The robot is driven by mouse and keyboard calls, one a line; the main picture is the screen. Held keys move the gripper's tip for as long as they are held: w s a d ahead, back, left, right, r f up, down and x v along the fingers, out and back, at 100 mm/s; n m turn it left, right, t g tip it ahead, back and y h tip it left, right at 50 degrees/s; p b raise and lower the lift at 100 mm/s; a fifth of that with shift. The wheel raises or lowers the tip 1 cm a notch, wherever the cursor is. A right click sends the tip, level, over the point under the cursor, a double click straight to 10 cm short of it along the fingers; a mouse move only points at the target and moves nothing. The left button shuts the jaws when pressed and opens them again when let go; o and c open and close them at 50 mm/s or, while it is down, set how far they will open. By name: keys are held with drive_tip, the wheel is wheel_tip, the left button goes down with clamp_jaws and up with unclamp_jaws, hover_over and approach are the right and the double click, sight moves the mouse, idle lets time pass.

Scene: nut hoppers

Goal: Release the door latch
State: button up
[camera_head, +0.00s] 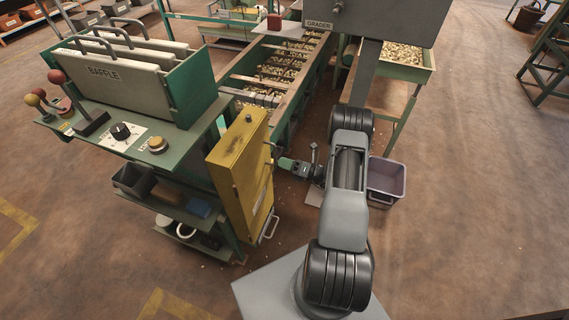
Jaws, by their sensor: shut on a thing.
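A yellow cabinet (236,175) stands at the end of the green bench, its narrow door side facing my arm. A pale bar handle (269,229) sits low on that side. My gripper (280,162) reaches in from the right at the upper part of the door side. It is shut on the door latch (270,161), which is small and mostly hidden by the fingers. I cannot tell how far the latch is turned. The door looks closed against the cabinet.
The green bench (185,137) carries a baffle rack (115,85), levers and knobs. A conveyor of nuts (285,75) runs behind the cabinet. A grey-purple bin (386,181) stands on the floor right of my arm. Floor on the right is open.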

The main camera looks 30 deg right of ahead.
drive_tip(key=o, duration=0.9)
drive_tip(key=p+v, duration=0.1)
drive_tip(key=v, duration=1.2)
drive_tip(key=shift+s+d, duration=0.3)
drive_tip(key=shift+f, duration=0.1)
